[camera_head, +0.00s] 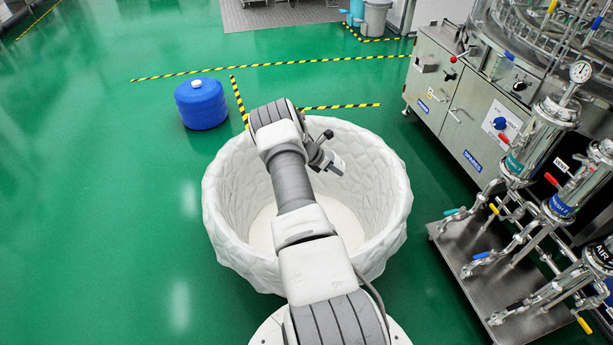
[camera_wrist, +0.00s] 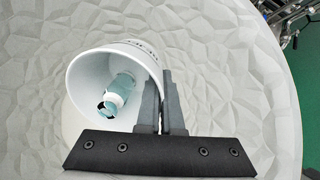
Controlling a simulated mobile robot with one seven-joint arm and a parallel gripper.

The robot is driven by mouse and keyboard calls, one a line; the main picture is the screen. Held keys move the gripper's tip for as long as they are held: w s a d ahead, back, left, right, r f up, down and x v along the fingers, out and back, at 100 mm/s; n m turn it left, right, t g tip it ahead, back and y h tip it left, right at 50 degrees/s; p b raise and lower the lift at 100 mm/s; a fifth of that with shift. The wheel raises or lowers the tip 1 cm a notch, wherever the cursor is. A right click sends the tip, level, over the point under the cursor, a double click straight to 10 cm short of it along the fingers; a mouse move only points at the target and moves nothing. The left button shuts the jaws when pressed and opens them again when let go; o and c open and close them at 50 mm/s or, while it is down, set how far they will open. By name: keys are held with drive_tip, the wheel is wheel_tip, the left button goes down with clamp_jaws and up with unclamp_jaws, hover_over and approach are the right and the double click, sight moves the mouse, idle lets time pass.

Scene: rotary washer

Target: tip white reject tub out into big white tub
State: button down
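The big white tub (camera_head: 228,235) is a wide, round tub with a faceted wall, open at the top, on the floor in front of me. Its inner wall (camera_wrist: 240,85) fills most of the wrist view. My gripper (camera_wrist: 164,105) is shut on the right wall of the white reject tub (camera_wrist: 88,68), a small white tub with dark lettering. The small tub is tilted, its mouth towards the wrist camera. A vial (camera_wrist: 118,92) with a teal band lies inside it. In the head view my gripper (camera_head: 328,160) is over the big tub's opening; the small tub is hard to make out there.
A blue drum (camera_head: 201,104) with a white cap stands behind left on the green floor. A steel washer machine (camera_head: 470,95) and a pipe stand (camera_head: 500,285) are at the right. Yellow-black tape marks the floor behind. The left floor is clear.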

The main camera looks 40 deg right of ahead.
drive_tip(key=shift+w+a+r+g+h+b, duration=0.2)
drive_tip(key=shift+r+g+h, duration=0.35)
drive_tip(key=shift+h, duration=0.4)
drive_tip(key=shift+w+a+r+g+h+b, duration=0.2)
drive_tip(key=shift+r+g+h, duration=0.35)
drive_tip(key=shift+h, duration=0.4)
idle(0.9)
drive_tip(key=shift+a+r+h+b, duration=0.35)
drive_tip(key=shift+h+b, duration=0.35)
drive_tip(key=shift+b, duration=0.7)
drive_tip(key=shift+w+a+r+g+h+b, duration=0.25)
drive_tip(key=shift+w+a+g+h+b, duration=0.15)
drive_tip(key=shift+b, duration=0.35)
drive_tip(key=shift+w+a+r+g+h+b, duration=0.25)
drive_tip(key=shift+a+h+b, duration=0.25)
drive_tip(key=shift+b, duration=0.25)
drive_tip(key=shift+w+a+r+n+g+h, duration=0.1)
drive_tip(key=shift+a+r+n+g+h, duration=0.3)
drive_tip(key=shift+h, duration=0.3)
drive_tip(key=shift+w+a+r+g+h, duration=0.2)
drive_tip(key=shift+a+g+h, duration=0.15)
drive_tip(key=shift+h, duration=0.3)
drive_tip(key=shift+w+a+r+g+h, duration=0.1)
drive_tip(key=shift+w+a+g+h, duration=0.15)
drive_tip(key=shift+h, duration=0.4)
idle(0.4)
